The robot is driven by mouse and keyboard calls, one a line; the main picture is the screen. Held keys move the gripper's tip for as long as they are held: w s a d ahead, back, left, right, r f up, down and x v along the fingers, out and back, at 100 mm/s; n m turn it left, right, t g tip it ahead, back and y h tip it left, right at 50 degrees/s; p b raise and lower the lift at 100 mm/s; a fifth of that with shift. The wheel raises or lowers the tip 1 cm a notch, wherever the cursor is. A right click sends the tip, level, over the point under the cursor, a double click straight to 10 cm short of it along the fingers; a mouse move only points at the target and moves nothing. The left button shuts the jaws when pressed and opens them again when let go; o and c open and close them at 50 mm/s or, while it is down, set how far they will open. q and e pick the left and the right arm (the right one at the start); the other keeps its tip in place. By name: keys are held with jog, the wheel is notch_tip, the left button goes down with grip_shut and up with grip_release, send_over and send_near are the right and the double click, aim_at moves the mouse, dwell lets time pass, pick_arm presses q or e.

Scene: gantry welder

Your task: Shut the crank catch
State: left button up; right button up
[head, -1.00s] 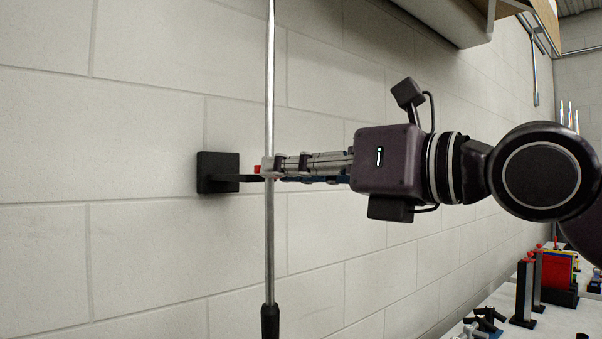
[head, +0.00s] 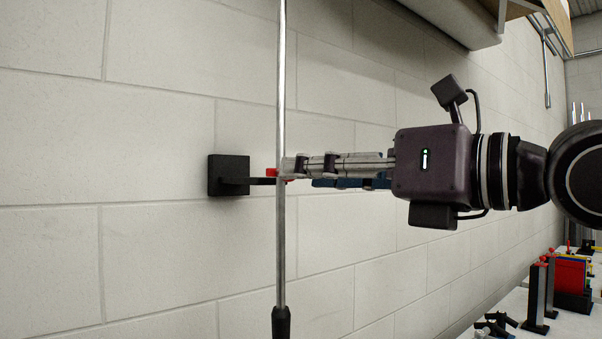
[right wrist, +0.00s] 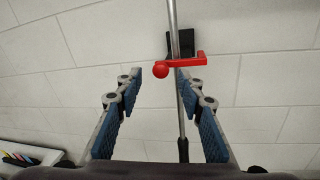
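The crank catch is a red piece with a round knob and an L-shaped arm. In the right wrist view the red catch (right wrist: 188,62) lies across the front of the steel crank rod (right wrist: 177,25), its knob left of the rod. In the head view the catch (head: 271,173) is partly hidden by fingertips and rod. A black wall bracket (head: 229,175) stands behind it. The rod (head: 281,90) runs upright. My right gripper (head: 292,167) points at the catch from the right; in the wrist view (right wrist: 157,88) its blue-padded fingers are apart and empty. My left gripper is out of view.
A black grip (head: 281,323) covers the rod's lower end. A bench (head: 512,306) at lower right bears black posts (head: 536,298) and a red rack (head: 572,272). A cabinet (head: 450,18) hangs above. The wall left of the bracket is bare.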

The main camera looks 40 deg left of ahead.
jog(key=s+d, duration=0.1)
jog(key=d, duration=0.8)
jog(key=shift+d, duration=0.15)
jog(key=shift+s, duration=0.1)
